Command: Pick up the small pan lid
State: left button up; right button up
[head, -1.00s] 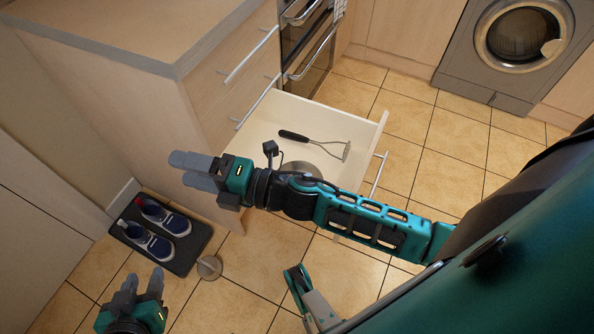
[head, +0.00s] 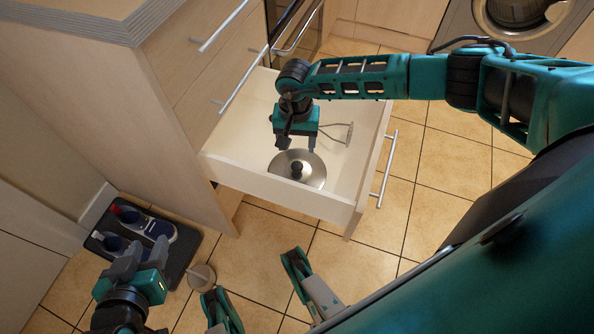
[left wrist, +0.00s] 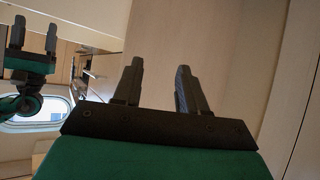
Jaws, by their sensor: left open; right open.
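The pan lid (head: 313,174) is a round steel disc with a dark knob (head: 297,169) in its middle. My left gripper (head: 146,250) is open and empty, low at the left, away from the drawer. Its fingers also show in the left wrist view (left wrist: 157,85), with my right gripper (left wrist: 32,45) at the left.
A masher (head: 343,134) lies in the drawer behind the lid, partly hidden by my right gripper. Shoes (head: 150,228) on a dark mat (head: 183,250) and a small round object (head: 201,276) are on the tiled floor.

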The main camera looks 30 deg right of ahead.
aim_at(297, 166)
notch_tip(297, 166, down, 3)
jog(key=shift+f+b, duration=0.2)
jog(key=shift+b, duration=0.2)
jog(key=shift+f, duration=0.6)
notch_tip(297, 166, down, 4)
jog(key=shift+d+f+b, duration=0.1)
jog(key=shift+f+b, duration=0.15)
jog(key=shift+b, duration=0.95)
jog(key=shift+f, duration=0.25)
pick_arm(q)
jog(key=shift+w+d+f+h, duration=0.3)
jog(key=shift+w+d+f, duration=0.1)
jog(key=shift+d+f, duration=0.3)
pick_arm(e)
jog(key=c, duration=1.1)
jog(key=shift+c, duration=0.5)
pick_arm(q)
jog(key=shift+s+a+f, duration=0.1)
jog(key=shift+s+f, duration=0.1)
pick_arm(e)
grip_shut()
